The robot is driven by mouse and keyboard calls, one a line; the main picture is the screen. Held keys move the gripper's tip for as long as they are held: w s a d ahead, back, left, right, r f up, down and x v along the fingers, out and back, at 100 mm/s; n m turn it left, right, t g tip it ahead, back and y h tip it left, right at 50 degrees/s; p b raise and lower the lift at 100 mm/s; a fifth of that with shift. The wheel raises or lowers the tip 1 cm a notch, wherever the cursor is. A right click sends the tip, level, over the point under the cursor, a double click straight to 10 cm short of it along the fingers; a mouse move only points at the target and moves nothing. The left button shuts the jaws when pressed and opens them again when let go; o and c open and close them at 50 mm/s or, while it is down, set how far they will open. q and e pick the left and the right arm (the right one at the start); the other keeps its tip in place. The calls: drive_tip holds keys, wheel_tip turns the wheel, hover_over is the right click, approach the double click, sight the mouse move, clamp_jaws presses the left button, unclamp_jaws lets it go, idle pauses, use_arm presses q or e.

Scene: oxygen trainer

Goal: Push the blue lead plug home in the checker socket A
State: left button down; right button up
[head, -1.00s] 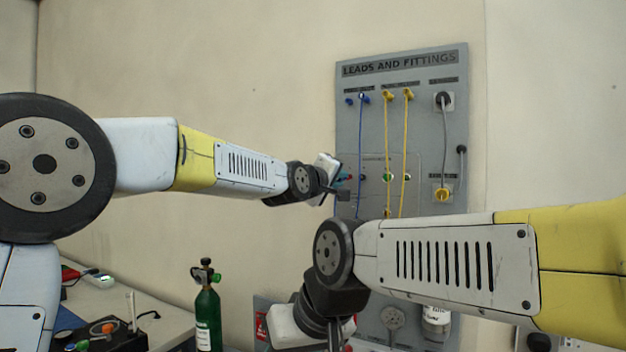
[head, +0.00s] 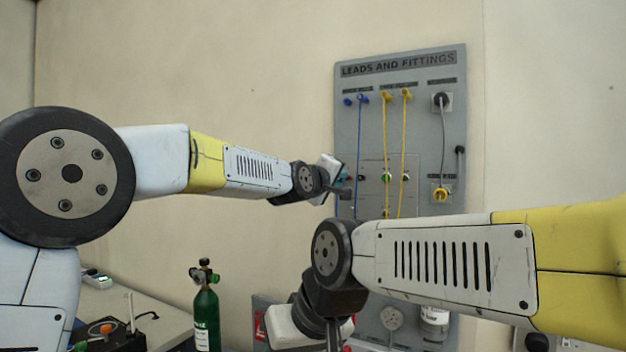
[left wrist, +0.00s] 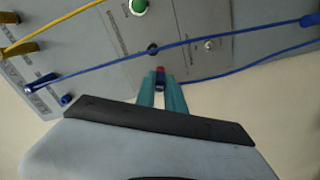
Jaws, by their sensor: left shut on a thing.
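My left gripper (head: 345,179) is at the panel, left of the checker's green button, in the head view. In the left wrist view its teal fingers (left wrist: 161,92) are shut on a dark blue plug (left wrist: 160,85). A red piece (left wrist: 160,70), apparently a socket, is right at the plug's front end; I cannot tell how deep the plug sits. A blue lead (left wrist: 215,76) runs from behind the fingers to the right. A dark socket (left wrist: 152,50) lies just beyond. The label for socket A is not readable. My right gripper (head: 338,338) is low, with its fingers mostly cut off.
The grey panel (head: 348,130) carries yellow leads (head: 403,150), a second blue plug (left wrist: 40,84) and a green button (left wrist: 138,7). A blue lead (left wrist: 110,66) crosses close above the fingers. A green cylinder (head: 206,315) stands below left. My right forearm fills the lower right.

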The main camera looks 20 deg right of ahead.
use_arm(q)
drive_tip(key=shift+w+d, duration=0.2)
drive_tip(key=shift+d, duration=0.1)
drive_tip(key=c, duration=1.3)
unclamp_jaws()
drive_tip(key=shift+c, duration=0.2)
drive_tip(key=v, duration=0.7)
drive_tip(key=shift+s+a, duration=0.25)
